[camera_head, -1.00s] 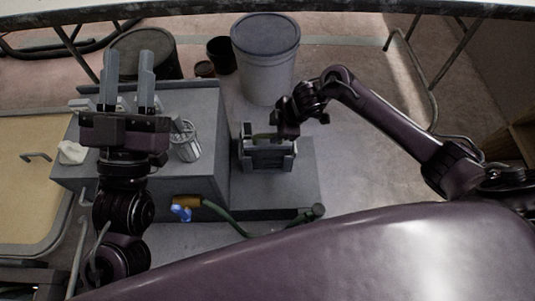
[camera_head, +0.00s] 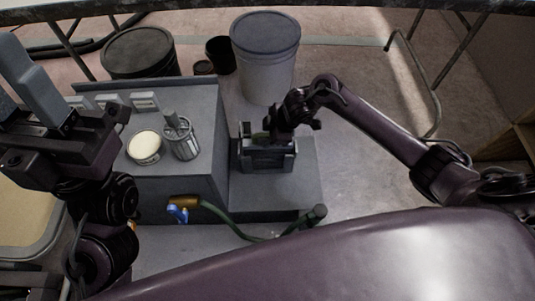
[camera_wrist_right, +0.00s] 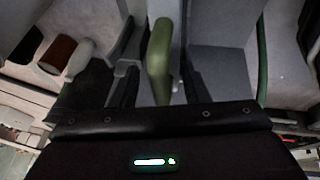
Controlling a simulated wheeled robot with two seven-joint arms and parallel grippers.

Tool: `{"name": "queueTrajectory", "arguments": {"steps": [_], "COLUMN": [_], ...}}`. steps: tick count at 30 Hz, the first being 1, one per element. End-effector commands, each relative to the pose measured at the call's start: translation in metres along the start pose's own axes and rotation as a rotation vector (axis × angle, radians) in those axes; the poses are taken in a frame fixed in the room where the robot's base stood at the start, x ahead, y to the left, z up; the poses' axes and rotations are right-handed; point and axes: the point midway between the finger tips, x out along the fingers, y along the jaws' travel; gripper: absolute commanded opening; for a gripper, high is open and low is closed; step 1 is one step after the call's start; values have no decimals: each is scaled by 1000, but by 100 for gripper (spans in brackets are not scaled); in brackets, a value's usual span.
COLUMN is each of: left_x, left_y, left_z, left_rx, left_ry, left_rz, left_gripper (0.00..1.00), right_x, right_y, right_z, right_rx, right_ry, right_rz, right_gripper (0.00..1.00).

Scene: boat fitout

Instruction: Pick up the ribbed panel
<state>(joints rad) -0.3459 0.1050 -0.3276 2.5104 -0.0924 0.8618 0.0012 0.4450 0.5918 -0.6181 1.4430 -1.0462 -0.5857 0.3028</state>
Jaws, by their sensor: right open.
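My right gripper (camera_head: 272,140) points down at a grey slotted holder (camera_head: 262,163) on the low grey step. The arm partly hides the holder. In the right wrist view, an olive-green upright piece (camera_wrist_right: 160,60), seen nearly edge-on, stands between the open fingers (camera_wrist_right: 158,88). It is probably the ribbed panel, but I see no ribs. I cannot tell whether the fingers touch it. My left gripper (camera_head: 18,85) is raised at the left edge, its two grey fingers apart and empty.
A grey bench holds a round cream-topped tin (camera_head: 145,147) and a metal can (camera_head: 181,138). A green hose (camera_head: 235,222) with a blue-handled valve (camera_head: 178,213) runs along its front. A grey lidded bucket (camera_head: 266,60) stands behind the holder. Floor to the right is clear.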

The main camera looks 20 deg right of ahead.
Motion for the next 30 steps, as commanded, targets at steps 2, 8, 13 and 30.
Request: {"name": "queueTrajectory", "arguments": {"steps": [2,8,13,30], "left_x": [0,0,0,0], "left_y": [0,0,0,0], "left_z": [0,0,1,8], "left_rx": [0,0,0,0], "left_ry": [-1,-3,-3,-42], "left_rz": [0,0,0,-3], "left_gripper": [36,36,36,36], "right_x": [0,0,0,-5], "right_y": [0,0,0,2], "right_z": [0,0,0,-2], "right_rx": [0,0,0,1], "right_ry": [0,0,0,1], "right_rz": [0,0,0,1], "right_gripper": [42,21,0,0]}}
